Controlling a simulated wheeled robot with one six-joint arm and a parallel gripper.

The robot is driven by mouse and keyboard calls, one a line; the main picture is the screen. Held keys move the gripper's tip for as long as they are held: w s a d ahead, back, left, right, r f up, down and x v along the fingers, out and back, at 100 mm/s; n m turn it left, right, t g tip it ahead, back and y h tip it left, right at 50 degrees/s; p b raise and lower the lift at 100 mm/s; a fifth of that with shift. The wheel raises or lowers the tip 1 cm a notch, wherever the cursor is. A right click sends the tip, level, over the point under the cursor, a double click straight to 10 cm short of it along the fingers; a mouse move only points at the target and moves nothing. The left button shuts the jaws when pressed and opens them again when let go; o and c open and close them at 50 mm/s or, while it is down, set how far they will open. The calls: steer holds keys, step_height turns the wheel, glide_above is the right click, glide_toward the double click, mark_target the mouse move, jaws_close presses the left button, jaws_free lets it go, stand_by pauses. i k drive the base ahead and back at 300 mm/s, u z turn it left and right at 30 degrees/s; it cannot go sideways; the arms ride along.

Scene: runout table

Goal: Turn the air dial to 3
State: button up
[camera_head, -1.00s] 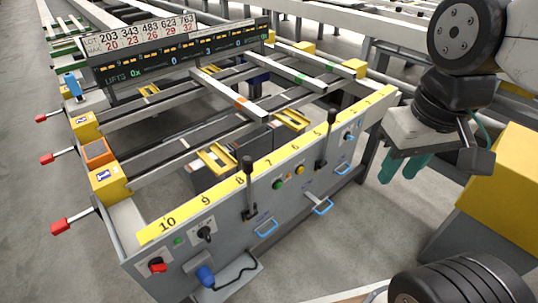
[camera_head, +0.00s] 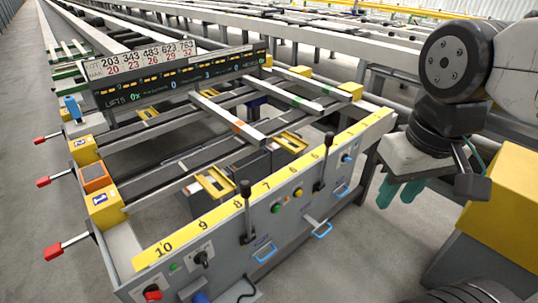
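A grey control panel (camera_head: 222,240) with a yellow numbered strip runs along the front of the runout table. A black dial (camera_head: 202,259) sits on its left part, with a red knob (camera_head: 152,293) lower left. A small blue control (camera_head: 347,160) sits near the right end. I cannot tell which is the air dial; the labels and settings are too small to read. My gripper (camera_head: 400,194) hangs to the right of the panel, with teal fingers pointing down. The fingers look apart and empty, touching nothing.
Two black levers (camera_head: 246,212) rise from the panel, and blue handles (camera_head: 265,252) stick out from its front. A yellow box-like block (camera_head: 508,190) stands at right. Red-tipped handles (camera_head: 52,251) stick out at left. Grey floor is open before the panel.

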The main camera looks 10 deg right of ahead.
mark_target(345, 157)
steer(key=z, duration=0.4)
steer(key=k, duration=1.05)
steer(key=u, duration=0.3)
steer(key=i, duration=1.65)
steer(key=z, duration=0.75)
